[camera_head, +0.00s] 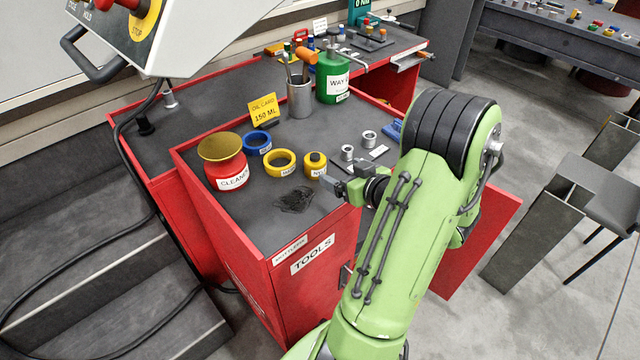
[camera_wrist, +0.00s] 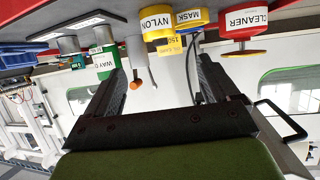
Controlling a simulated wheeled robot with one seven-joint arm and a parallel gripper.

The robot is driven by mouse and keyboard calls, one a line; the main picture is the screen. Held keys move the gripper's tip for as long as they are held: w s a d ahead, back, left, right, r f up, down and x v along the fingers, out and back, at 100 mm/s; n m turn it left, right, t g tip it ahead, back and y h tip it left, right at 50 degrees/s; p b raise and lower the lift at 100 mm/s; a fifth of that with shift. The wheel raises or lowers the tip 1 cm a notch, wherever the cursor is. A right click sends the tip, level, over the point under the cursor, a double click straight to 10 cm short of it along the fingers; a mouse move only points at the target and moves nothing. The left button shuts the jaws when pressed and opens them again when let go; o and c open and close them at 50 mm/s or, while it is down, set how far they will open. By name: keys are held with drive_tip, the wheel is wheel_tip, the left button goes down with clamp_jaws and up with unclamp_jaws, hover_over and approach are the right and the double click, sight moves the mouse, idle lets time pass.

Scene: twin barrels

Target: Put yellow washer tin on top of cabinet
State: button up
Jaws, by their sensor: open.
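In the wrist view, which is upside down, a yellow tin (camera_wrist: 157,24) labelled "NYLON" appears ahead, between the lines of the two fingers. My gripper (camera_head: 338,188) is beside the tin, just to its right and nearer the front edge, low over the cabinet top. In the wrist view my gripper (camera_wrist: 158,64) is open with nothing between its fingers.
A red cleaner tin (camera_head: 227,168), blue tape roll (camera_head: 258,139) and yellow tape roll (camera_head: 279,170) stand left of the tin. Small metal cylinders (camera_head: 347,153) are behind it. A metal cup (camera_head: 300,99) and green can (camera_head: 333,78) stand farther back. A dark tangle (camera_head: 293,199) lies in front.

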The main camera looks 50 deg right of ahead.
drive_tip(key=w+a+r+n+g+y, duration=0.2)
drive_tip(key=w+a+n+y, duration=0.1)
drive_tip(key=a, duration=0.7)
drive_tip(key=w+a+r+n+g+y, duration=0.2)
drive_tip(key=a+y, duration=0.1)
drive_tip(key=a, duration=0.8)
drive_tip(key=s+a+r+m+g+h, duration=0.1)
drive_tip(key=s+a+r, duration=0.1)
drive_tip(key=s+a, duration=0.2)
drive_tip(key=s+a+r+m+g+h, duration=0.1)
drive_tip(key=s+a, duration=0.4)
drive_tip(key=s, duration=0.5)
wheel_tip(320, 180, up, 2)
drive_tip(key=shift+a+r+g, duration=0.2)
drive_tip(key=shift+g, duration=0.6)
